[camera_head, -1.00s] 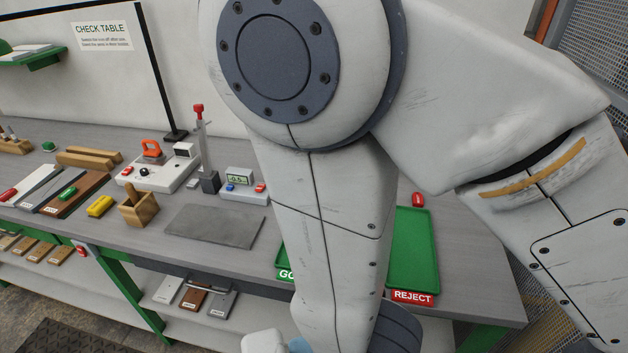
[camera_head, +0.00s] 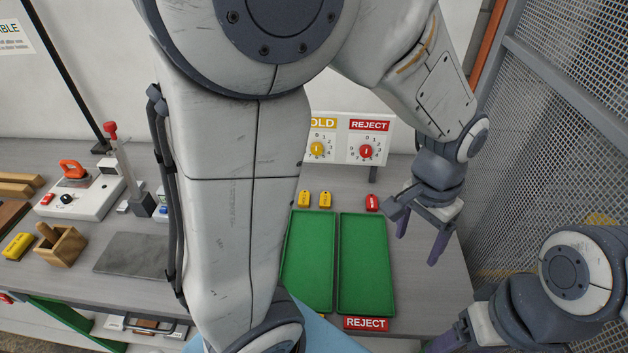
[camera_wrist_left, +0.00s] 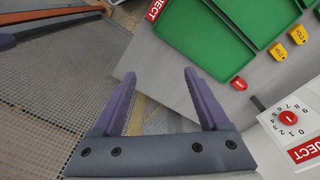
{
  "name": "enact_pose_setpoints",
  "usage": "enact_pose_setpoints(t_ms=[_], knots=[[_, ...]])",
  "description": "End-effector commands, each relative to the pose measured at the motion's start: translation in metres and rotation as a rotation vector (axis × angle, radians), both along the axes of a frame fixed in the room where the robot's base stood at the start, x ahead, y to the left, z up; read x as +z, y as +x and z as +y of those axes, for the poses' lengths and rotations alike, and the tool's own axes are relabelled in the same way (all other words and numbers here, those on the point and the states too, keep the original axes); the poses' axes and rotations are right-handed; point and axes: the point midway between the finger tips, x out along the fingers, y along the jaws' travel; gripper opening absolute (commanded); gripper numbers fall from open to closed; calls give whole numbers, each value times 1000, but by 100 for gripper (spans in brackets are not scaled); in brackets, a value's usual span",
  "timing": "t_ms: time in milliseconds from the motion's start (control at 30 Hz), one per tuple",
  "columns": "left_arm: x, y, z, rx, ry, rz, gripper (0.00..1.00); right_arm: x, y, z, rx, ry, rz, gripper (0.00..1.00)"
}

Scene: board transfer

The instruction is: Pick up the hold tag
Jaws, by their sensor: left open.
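Two yellow hold tags, one (camera_head: 304,199) left of the other (camera_head: 326,199), lie on the table behind the green trays. In the left wrist view they are at the upper right (camera_wrist_left: 298,35) (camera_wrist_left: 278,51), marked HOLD. My left gripper (camera_head: 420,242) is open and empty, to the right of the tags and the reject tray. In the left wrist view its fingers (camera_wrist_left: 160,76) stand apart, pointing toward the table's right end and away from the tags. My right gripper (camera_head: 445,340) shows only partly at the lower right, its jaws unclear.
A red tag (camera_head: 372,202) lies right of the hold tags. The reject tray (camera_head: 367,265) and the tray beside it (camera_head: 309,262) are empty where visible. A dial box (camera_head: 345,140) stands behind. A mesh fence (camera_head: 560,130) bounds the right. My left arm hides the table's middle.

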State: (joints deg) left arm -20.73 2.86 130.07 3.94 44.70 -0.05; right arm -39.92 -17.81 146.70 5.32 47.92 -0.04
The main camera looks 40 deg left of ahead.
Motion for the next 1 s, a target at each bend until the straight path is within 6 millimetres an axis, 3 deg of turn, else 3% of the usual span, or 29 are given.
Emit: enact_pose_setpoints(t_ms=[33,200,267,400,600,700,833,1000], knots=[[6,29,17,76,7,10,78,17,0,0,0,0,0,71],[-7,108,83,288,21,17,78,43,0,0,2,0,0,71],[-16,130,113,362,26,19,78,52,0,0,2,0,0,71],[-44,166,194,532,34,28,78,73,0,0,3,0,0,71],[-92,174,303,737,42,40,78,97,0,0,4,0,0,71],[-111,168,339,805,45,45,78,104,0,0,5,0,0,71],[-126,162,364,853,47,47,78,108,0,0,5,0,0,71],[-145,160,371,866,46,48,78,99,0,0,5,0,0,71]])
